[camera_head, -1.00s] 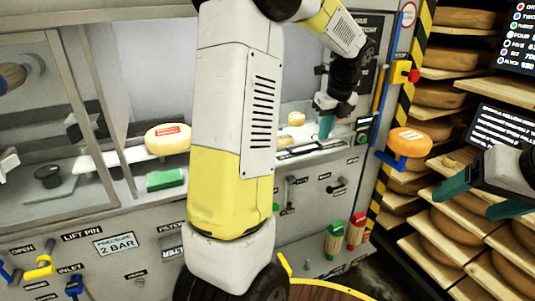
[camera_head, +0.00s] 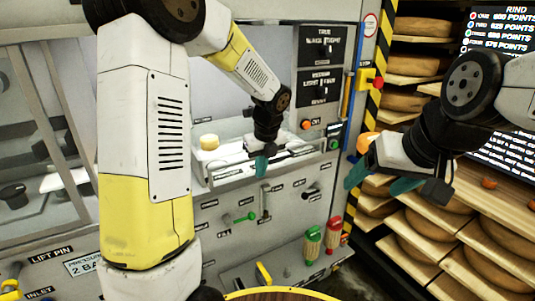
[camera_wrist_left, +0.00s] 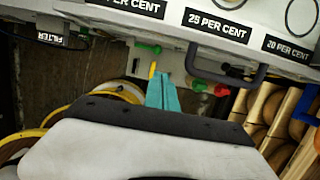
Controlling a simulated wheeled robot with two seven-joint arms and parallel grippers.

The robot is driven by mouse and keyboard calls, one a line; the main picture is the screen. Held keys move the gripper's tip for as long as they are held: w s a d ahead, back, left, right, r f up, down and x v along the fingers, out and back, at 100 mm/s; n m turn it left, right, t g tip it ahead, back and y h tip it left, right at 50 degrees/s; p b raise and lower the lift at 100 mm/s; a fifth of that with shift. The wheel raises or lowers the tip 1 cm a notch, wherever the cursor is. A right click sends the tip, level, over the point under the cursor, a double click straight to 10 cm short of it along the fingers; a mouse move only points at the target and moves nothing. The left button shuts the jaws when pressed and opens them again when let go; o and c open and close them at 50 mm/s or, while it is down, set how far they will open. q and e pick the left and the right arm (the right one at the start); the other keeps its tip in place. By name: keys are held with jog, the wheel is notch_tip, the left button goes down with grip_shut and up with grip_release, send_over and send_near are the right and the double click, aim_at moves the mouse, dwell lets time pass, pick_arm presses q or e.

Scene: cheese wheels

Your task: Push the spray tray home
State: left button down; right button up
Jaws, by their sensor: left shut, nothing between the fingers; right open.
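The spray tray (camera_head: 222,180) is a pale, shallow tray in the lit recess of the grey machine, in the middle of the head view. It appears to stick out a little at the recess's front edge. My left gripper (camera_head: 261,167) is shut and empty, its teal fingers pointing down at the tray's front edge. I cannot tell whether they touch it. In the left wrist view the shut fingers (camera_wrist_left: 163,92) point toward the machine's front, beside a dark bar handle (camera_wrist_left: 228,78). My right gripper (camera_head: 372,180) is open and empty, to the right of the machine.
A small pale-yellow cheese (camera_head: 209,142) sits at the recess's left. Green (camera_head: 312,243) and red (camera_head: 333,233) handled items stand on a lower ledge. Shelves of cheese wheels (camera_head: 420,25) fill the right side.

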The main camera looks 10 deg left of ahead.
pick_arm(q)
jog(key=shift+w+a+f, duration=0.25)
jog(key=shift+w+a, duration=0.15)
jog(key=shift+w, duration=0.2)
jog(key=shift+w+a+f, duration=0.2)
jog(key=shift+w+a, duration=0.25)
jog(key=shift+w, duration=0.15)
jog(key=shift+w+a+f, duration=0.25)
jog(key=shift+w+a, duration=0.15)
jog(key=shift+w, duration=0.2)
jog(key=w+a, duration=0.2)
jog(key=w, duration=0.1)
jog(key=shift+w+a, duration=0.3)
jog(key=shift+w+a+r, duration=0.1)
jog(key=shift+w+a, duration=0.05)
jog(key=shift+a, duration=0.05)
